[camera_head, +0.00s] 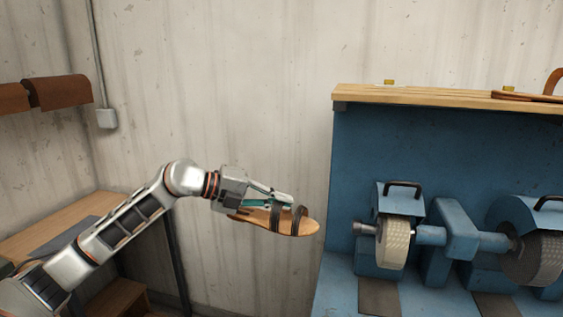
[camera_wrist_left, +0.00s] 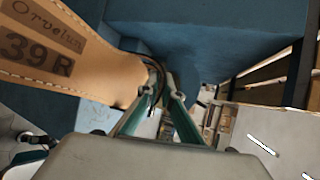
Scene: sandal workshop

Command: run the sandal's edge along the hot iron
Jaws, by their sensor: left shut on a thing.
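The tan sandal (camera_head: 310,227) with dark brown straps is held in the air in front of the wall, left of the blue machine. My left gripper (camera_head: 284,200) is shut on it near the straps. In the left wrist view, the sandal's tan insole (camera_wrist_left: 105,82) fills the upper left and bears a dark patch marked "39 R". The fingers (camera_wrist_left: 161,98) meet its edge by a dark strap. I cannot pick out a hot iron for certain; a small metal knob (camera_head: 364,228) sticks out at the left end of the machine's shaft. My right gripper is out of view.
The blue machine (camera_head: 455,140) carries a pale wheel (camera_head: 393,243) and a darker wheel (camera_head: 533,260) under handled guards. A wooden shelf (camera_head: 430,93) tops it. A wooden bench (camera_head: 45,228) stands at the left. A gap separates the sandal from the machine.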

